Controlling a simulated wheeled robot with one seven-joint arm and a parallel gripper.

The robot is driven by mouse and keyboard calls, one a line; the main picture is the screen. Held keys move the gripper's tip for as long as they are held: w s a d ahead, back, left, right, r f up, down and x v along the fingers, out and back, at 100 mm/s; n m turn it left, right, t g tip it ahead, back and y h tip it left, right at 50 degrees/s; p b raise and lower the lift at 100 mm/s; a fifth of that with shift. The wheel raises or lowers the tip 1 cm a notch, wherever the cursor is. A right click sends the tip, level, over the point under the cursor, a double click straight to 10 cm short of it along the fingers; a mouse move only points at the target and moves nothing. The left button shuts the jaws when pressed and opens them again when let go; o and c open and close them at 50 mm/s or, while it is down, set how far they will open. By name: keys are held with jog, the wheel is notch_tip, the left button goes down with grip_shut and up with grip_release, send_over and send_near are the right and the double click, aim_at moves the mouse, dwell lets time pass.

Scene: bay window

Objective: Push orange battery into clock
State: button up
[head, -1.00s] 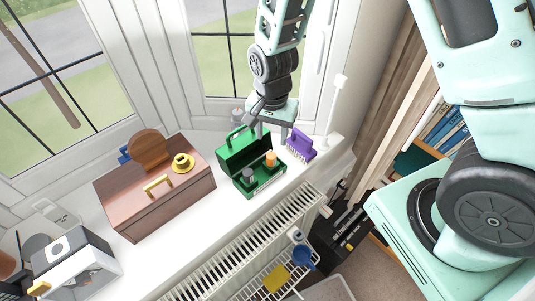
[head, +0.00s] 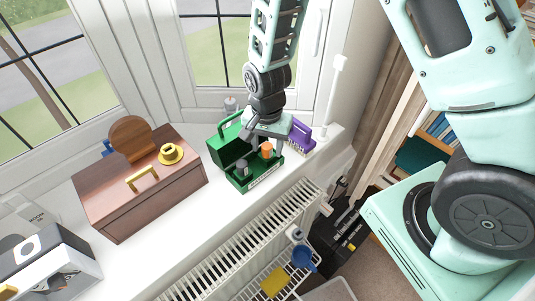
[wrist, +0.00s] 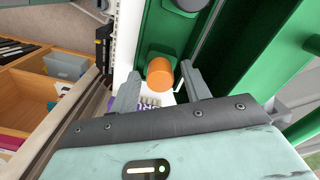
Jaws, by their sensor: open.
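The orange battery (head: 266,150) stands at the right end of an open green case (head: 240,186) on the windowsill. A dark grey cylinder (head: 242,167) stands beside it in the case. I cannot tell which object is the clock. My gripper (head: 263,143) is open over the right part of the case. In the wrist view, the orange battery's round end (wrist: 160,71) lies between the two fingertips, with gaps showing on both sides. I cannot tell how deep the battery sits.
A purple brush-like object (head: 300,136) is close on the right. A white radiator (head: 240,250) lies below the sill's front edge. Bare sill lies before the wooden box.

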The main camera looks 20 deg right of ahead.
aim_at(267, 146)
grip_shut()
jog(key=shift+r+p, duration=0.65)
jog(key=shift+r, duration=0.1)
dwell(0.3)
jog(key=shift+r+p, duration=1.55)
jog(key=shift+r, duration=0.3)
